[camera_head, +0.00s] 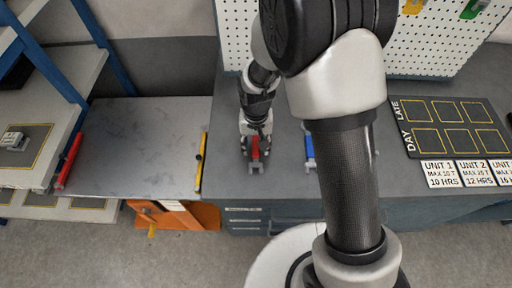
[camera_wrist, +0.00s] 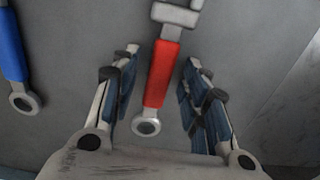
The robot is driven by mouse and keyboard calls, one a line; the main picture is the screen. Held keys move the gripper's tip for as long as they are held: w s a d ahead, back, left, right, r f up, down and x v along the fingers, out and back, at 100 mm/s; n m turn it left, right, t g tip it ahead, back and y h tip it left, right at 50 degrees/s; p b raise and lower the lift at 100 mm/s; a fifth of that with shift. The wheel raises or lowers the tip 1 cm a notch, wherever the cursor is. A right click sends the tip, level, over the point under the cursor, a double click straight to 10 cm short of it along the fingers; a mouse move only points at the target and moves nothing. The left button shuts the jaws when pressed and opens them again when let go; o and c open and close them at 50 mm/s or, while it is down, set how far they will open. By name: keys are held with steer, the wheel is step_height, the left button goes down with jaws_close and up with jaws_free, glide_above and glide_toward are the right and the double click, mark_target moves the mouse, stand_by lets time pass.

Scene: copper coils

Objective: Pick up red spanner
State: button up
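The red spanner (camera_wrist: 163,72) lies on the grey bench top, with a red handle, a silver ring at its near end and a grey jaw at its far end, cut off by the top edge of the wrist view. It also shows in the head view (camera_head: 255,150), partly hidden under my gripper (camera_head: 256,134). In the wrist view my gripper (camera_wrist: 158,60) is open, one finger on each side of the red handle, with a gap on both sides. I cannot tell how far the fingertips are above the bench.
A blue spanner (camera_wrist: 11,52) lies to the left in the wrist view; in the head view it (camera_head: 309,148) is right of the red one, partly behind my arm. A dark schedule board (camera_head: 450,125) lies at the right. A pegboard (camera_head: 235,40) stands behind.

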mark_target(256, 147)
jaws_close()
steer(key=shift+r, duration=0.15)
stand_by(0.4)
step_height(256, 147, up, 20)
steer(key=p, duration=0.6)
